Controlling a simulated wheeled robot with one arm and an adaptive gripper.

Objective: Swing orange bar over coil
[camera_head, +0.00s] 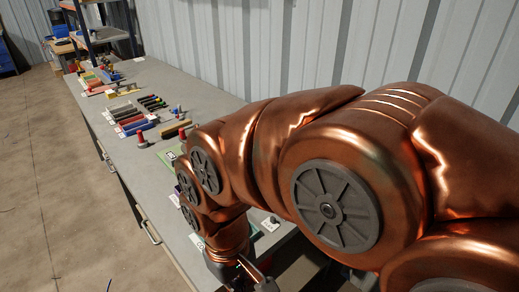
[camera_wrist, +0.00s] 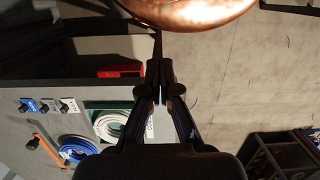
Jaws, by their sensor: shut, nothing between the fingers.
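In the wrist view, an orange bar (camera_wrist: 48,149) lies slanted at the lower left, with a dark knob (camera_wrist: 33,143) near its upper end. Just right of the bar is a blue-and-white coil (camera_wrist: 77,147); the bar is beside it, not across it. A white coil (camera_wrist: 112,126) sits further right in a green-edged bay. My gripper (camera_wrist: 160,80) is shut and empty, apart from both coils and the bar. In the head view, my gripper (camera_head: 252,272) is partly visible at the bottom edge, and my arm hides the coil area.
Several small knobs with blue and white labels (camera_wrist: 47,106) sit above the bar. A red block (camera_wrist: 120,71) is near the fingers. A dark crate (camera_wrist: 285,152) stands on the floor at lower right. The long grey bench (camera_head: 140,178) carries several tools and blocks (camera_head: 130,120).

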